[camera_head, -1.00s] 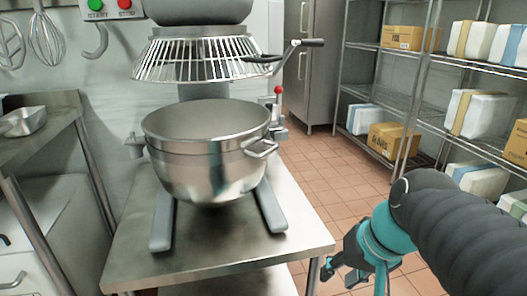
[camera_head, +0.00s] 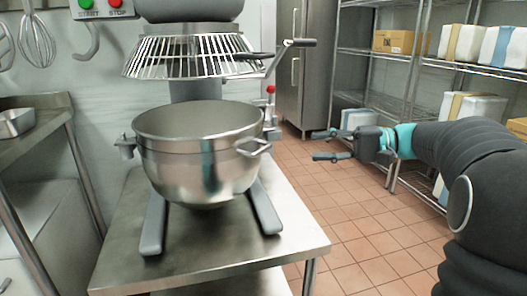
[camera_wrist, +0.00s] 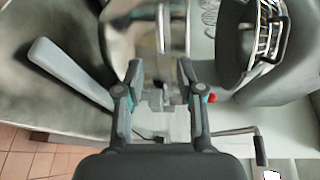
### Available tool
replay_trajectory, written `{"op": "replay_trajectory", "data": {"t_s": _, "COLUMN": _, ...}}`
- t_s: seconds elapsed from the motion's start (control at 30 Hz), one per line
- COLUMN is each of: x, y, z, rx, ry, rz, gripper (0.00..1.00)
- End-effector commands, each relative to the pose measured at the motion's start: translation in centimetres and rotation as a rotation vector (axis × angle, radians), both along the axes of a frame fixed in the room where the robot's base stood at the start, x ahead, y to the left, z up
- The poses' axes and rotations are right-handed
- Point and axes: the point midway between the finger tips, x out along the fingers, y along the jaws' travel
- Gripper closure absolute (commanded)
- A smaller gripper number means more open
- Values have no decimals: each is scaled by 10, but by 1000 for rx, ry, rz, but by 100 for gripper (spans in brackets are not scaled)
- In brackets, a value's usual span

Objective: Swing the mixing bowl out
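The steel mixing bowl (camera_head: 200,165) sits under the mixer between two grey base legs (camera_head: 266,208). A loop handle (camera_head: 256,148) sticks out on its right side. My gripper (camera_head: 322,146) is to the right of the bowl, apart from it, its fingers spread and pointing left towards it. In the wrist view my open gripper (camera_wrist: 160,75) faces the bowl side (camera_wrist: 136,45), with nothing between the fingertips that I can see held. The wire guard (camera_head: 190,55) is above the bowl, and it also shows in the wrist view (camera_wrist: 262,50).
A red-knobbed lever (camera_head: 270,92) and a crank handle (camera_head: 300,43) stick out at the mixer's right. The steel table (camera_head: 220,255) carries the mixer. Shelving (camera_head: 400,55) with boxes stands at the right. Tiled floor (camera_head: 345,215) is open between.

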Motion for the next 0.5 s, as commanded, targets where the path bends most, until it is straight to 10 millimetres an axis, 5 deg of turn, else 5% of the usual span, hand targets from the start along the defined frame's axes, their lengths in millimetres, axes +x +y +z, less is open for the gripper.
{"op": "replay_trajectory", "data": {"t_s": 0.5, "x": 8, "y": 84, "z": -9, "rx": 0, "ry": 0, "rz": 4, "gripper": 63}}
